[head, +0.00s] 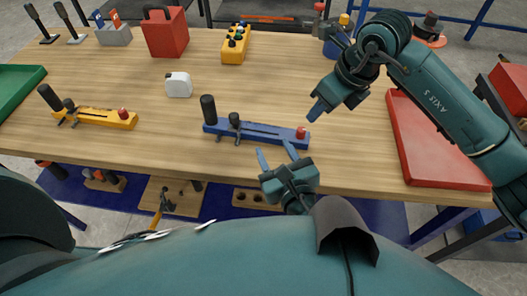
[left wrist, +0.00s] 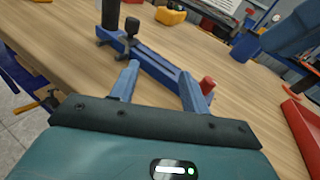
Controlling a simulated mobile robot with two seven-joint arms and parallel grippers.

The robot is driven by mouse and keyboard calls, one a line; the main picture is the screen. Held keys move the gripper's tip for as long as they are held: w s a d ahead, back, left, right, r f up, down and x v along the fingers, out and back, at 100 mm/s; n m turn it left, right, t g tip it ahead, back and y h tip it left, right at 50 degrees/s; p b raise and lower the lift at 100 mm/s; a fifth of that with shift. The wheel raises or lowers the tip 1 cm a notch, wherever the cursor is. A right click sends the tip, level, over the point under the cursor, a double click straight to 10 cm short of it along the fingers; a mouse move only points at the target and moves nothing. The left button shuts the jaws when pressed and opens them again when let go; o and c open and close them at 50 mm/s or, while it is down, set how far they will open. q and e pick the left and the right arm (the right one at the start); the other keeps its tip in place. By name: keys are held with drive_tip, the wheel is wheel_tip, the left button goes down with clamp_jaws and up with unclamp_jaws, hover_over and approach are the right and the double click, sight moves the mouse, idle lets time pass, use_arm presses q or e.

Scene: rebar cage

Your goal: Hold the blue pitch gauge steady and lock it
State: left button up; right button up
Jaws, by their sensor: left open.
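The blue pitch gauge (head: 262,132) lies on the wooden table near its front edge, with a tall black post and a shorter black knob at its left and a red knob at its right end. It also shows in the left wrist view (left wrist: 155,65), beyond the fingers, partly hidden by the right one. My left gripper (head: 276,154) is open and empty, just in front of the gauge's right half; its spread fingers show in the left wrist view (left wrist: 160,80). My right gripper (head: 318,106) hangs above the table, right of and behind the gauge; its finger gap is unclear.
A similar yellow gauge (head: 95,118) lies at the left, near a green tray (head: 18,92). A red tray (head: 440,150) lies at the right. A white container (head: 178,85), a red box (head: 166,35) and a yellow control box (head: 235,45) stand further back. Table around the gauge is clear.

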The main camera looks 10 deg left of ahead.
sight(236, 119)
use_arm(q)
drive_tip(key=a+y, duration=0.1)
drive_tip(key=y, duration=0.1)
drive_tip(key=s+a+r+n+g+y, duration=0.1)
drive_tip(key=y, duration=0.1)
drive_tip(key=shift+s+a, duration=0.1)
drive_tip(key=shift+s, duration=0.1)
drive_tip(key=shift+w+a, duration=0.1)
drive_tip(key=shift+a, duration=0.1)
drive_tip(key=x, duration=1.2)
drive_tip(key=shift+w+a+f, duration=0.1)
drive_tip(key=shift+w+a, duration=0.05)
drive_tip(key=shift+a, duration=0.25)
clamp_jaws()
use_arm(e)
drive_tip(key=shift+o, duration=0.7)
